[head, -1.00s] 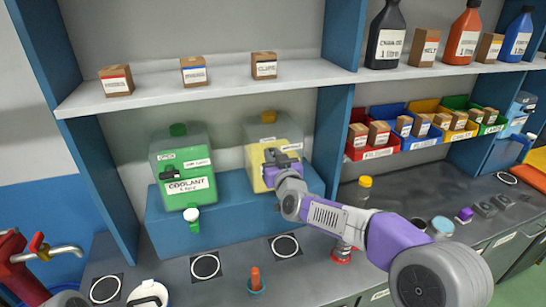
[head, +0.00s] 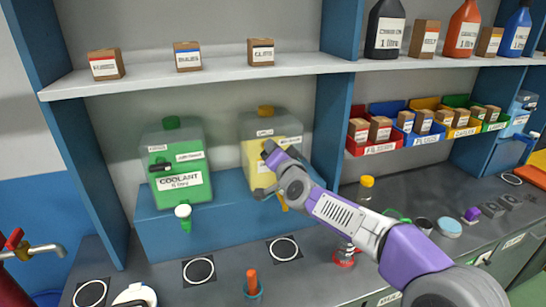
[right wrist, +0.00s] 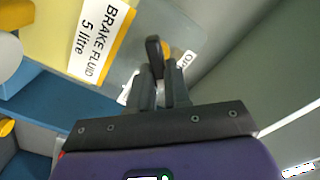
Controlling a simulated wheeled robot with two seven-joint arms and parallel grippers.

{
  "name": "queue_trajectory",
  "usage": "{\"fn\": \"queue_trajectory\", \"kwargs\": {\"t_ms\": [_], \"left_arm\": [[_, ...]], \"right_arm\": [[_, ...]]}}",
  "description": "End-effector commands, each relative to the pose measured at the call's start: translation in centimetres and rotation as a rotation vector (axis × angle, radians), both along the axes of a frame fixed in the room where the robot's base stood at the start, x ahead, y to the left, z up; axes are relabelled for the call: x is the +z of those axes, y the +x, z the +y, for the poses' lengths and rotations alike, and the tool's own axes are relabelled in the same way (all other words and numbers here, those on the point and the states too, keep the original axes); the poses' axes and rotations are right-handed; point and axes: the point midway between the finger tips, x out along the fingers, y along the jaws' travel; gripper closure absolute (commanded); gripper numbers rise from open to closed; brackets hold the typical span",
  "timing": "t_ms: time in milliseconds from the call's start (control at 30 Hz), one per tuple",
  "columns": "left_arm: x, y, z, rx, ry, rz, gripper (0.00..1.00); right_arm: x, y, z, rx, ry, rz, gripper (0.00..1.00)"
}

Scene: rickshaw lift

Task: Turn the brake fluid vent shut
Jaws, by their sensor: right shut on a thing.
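The brake fluid container (head: 255,153) is a clear tank of yellow fluid with an orange cap, on the blue step at the back. Its white label reads BRAKE FLUID 5 litre in the right wrist view (right wrist: 98,40). The vent's dark lever (right wrist: 154,52) stands out between my fingertips there, beside a partly hidden OPEN label (right wrist: 184,62). My right gripper (right wrist: 162,85) is shut on this lever. In the head view my right gripper (head: 265,172) is in front of the tank and hides the vent. My left gripper is not in view.
A green coolant container (head: 181,190) with its own black vent lever stands to the left on the blue step (head: 158,238). A shelf (head: 215,75) with small boxes runs above. A bottle with a yellow cap (head: 366,182) and a red-based item (head: 344,256) stand near my right arm.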

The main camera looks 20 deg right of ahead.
Motion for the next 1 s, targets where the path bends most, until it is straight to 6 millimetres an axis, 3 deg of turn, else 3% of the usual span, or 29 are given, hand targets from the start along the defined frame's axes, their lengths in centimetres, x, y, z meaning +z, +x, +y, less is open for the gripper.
{"fn": "queue_trajectory", "kwargs": {"t_ms": [600, 1000], "left_arm": [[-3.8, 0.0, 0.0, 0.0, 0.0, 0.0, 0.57], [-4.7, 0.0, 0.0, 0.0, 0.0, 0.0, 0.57]], "right_arm": [[-0.8, 0.0, -0.4, 0.0, 0.556, 0.018, 1.0], [-0.9, 0.0, -0.4, -0.001, 0.752, 0.025, 1.0]]}}
